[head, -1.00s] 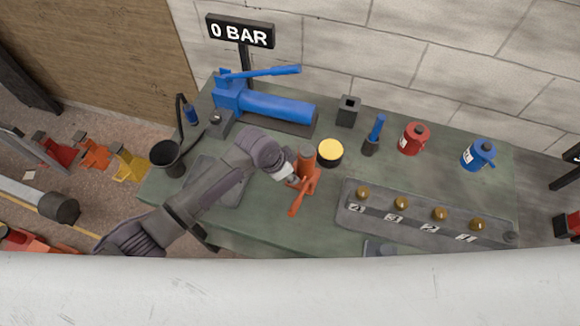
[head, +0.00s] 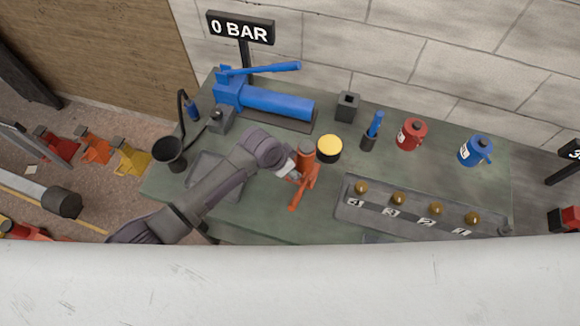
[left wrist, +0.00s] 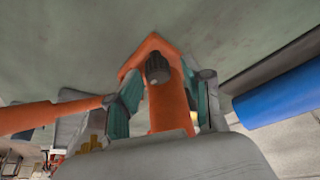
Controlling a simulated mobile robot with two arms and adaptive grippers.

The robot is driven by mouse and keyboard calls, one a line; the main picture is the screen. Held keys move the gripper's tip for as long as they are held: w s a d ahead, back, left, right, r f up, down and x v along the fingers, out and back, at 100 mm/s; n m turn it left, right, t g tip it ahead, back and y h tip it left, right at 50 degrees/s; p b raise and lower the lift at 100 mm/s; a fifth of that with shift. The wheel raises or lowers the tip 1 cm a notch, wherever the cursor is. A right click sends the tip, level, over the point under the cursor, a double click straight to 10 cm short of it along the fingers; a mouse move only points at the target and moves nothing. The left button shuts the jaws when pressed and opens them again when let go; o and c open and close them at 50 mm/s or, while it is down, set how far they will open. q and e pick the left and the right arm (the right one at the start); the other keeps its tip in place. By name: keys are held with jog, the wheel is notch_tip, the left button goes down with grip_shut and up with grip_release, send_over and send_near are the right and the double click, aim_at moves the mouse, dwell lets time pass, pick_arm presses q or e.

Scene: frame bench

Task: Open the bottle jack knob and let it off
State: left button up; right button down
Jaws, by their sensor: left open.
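The orange bottle jack (head: 305,172) stands on the green bench, with its orange lever sticking out toward the front. In the left wrist view the jack's body (left wrist: 172,100) fills the middle, with a dark ribbed knob (left wrist: 157,69) at its base end. My left gripper (head: 288,170) is at the left side of the jack, low down. In the left wrist view its two teal-padded fingers (left wrist: 164,78) are apart, one on each side of the knob. I cannot tell whether either pad touches it. My right gripper is not in view.
A blue press (head: 275,102) lies behind, under a "0 BAR" sign (head: 240,28). A yellow-topped can (head: 329,148) stands close to the jack. A black funnel (head: 169,153) is at left.

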pick_arm(q)
jog(key=v, duration=0.8)
dwell(0.4)
